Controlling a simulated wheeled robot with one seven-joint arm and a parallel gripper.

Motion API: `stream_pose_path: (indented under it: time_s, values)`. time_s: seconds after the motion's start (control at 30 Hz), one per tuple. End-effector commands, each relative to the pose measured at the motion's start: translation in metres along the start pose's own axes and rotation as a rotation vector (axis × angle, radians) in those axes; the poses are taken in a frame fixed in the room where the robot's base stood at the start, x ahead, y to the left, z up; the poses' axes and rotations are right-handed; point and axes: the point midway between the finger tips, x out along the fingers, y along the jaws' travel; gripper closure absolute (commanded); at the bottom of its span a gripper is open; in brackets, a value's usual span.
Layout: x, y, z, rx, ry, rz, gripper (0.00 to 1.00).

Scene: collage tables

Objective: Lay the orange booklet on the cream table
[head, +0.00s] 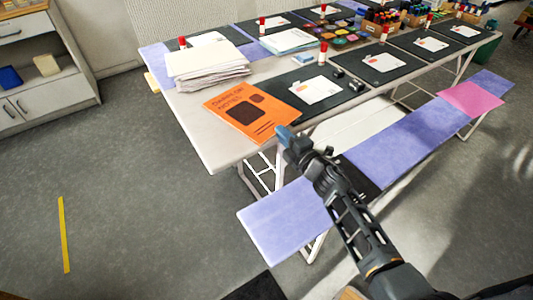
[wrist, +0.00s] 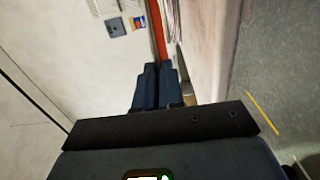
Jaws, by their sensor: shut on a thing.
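The orange booklet (head: 235,104), with dark lettering and dark shapes on its cover, shows face up over the near left part of the cream table (head: 205,137). My gripper (head: 284,134) is at its near right corner, shut on it. The wrist view shows the booklet nearly edge-on as a thin orange strip (wrist: 158,35) beyond the closed blue fingers (wrist: 158,88). I cannot tell whether the booklet touches the tabletop or is held just above it. My fingers hide the gripped corner.
A tall stack of paper (head: 205,70) stands behind the booklet. A black mat (head: 338,101) with a white card (head: 316,90) lies to its right. A purple bench (head: 285,222) runs along the near side. The table's left front corner is bare.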

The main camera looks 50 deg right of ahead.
Motion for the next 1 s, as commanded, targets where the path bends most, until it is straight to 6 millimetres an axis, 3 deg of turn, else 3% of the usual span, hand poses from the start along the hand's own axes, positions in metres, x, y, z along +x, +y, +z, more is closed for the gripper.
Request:
stream_pose_path:
  time_s: [0.1, 0.3, 0.63, 1.0]
  values:
    - [0.004, -0.018, -0.021, 0.001, 0.001, -0.001, 1.0]
    - [0.009, -0.027, -0.04, 0.0, 0.0, 0.001, 1.0]
    - [0.009, -0.064, -0.04, 0.002, -0.002, 0.0, 1.0]
    - [0.009, -0.067, -0.041, 0.0, 0.0, 0.001, 1.0]
